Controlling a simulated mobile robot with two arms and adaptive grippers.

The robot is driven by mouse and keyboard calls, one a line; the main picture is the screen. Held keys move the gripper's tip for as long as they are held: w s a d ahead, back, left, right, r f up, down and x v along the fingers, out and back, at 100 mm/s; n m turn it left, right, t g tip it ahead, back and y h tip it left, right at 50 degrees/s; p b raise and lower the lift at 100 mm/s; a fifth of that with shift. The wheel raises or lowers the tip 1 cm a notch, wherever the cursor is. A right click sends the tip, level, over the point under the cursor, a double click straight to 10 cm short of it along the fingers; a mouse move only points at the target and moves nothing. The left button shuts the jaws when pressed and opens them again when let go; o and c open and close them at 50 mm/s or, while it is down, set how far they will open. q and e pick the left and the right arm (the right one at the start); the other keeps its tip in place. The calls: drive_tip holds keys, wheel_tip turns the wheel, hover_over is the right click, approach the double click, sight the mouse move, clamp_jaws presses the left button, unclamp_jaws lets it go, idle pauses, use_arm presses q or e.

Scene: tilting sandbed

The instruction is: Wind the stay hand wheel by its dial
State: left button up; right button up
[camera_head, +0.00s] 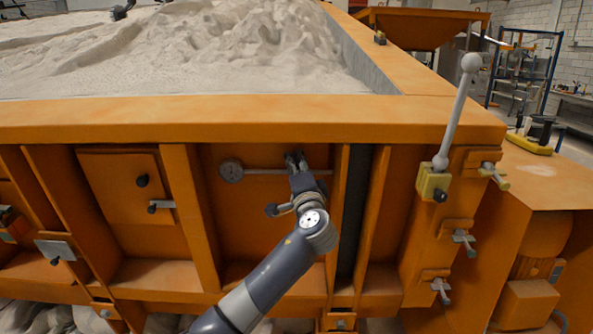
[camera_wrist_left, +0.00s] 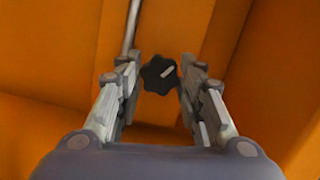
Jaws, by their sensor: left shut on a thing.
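In the head view the gripper covers most or all of the wheel. My right gripper is not in view.
Orange ribs (camera_head: 190,215) stand out on both sides of the recessed panel, below the sandbed's thick rim (camera_head: 240,119). To the right are a ball-topped lever (camera_head: 455,115) and several T-handles (camera_head: 464,238). Sand (camera_head: 200,55) fills the bed above.

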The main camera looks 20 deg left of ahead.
use_arm(q)
drive_tip(key=m, duration=0.3)
drive_tip(key=shift+f+m+t, duration=0.1)
drive_tip(key=shift+m+t, duration=0.5)
drive_tip(key=shift+m, duration=1.6)
drive_tip(key=o, duration=1.1)
drive_tip(key=shift+c, duration=0.2)
drive_tip(key=shift+s+d+f, duration=0.1)
drive_tip(key=v, duration=1.1)
drive_tip(key=shift+s+d+f, duration=0.15)
drive_tip(key=shift+s+f, duration=0.05)
drive_tip(key=shift+s, duration=0.05)
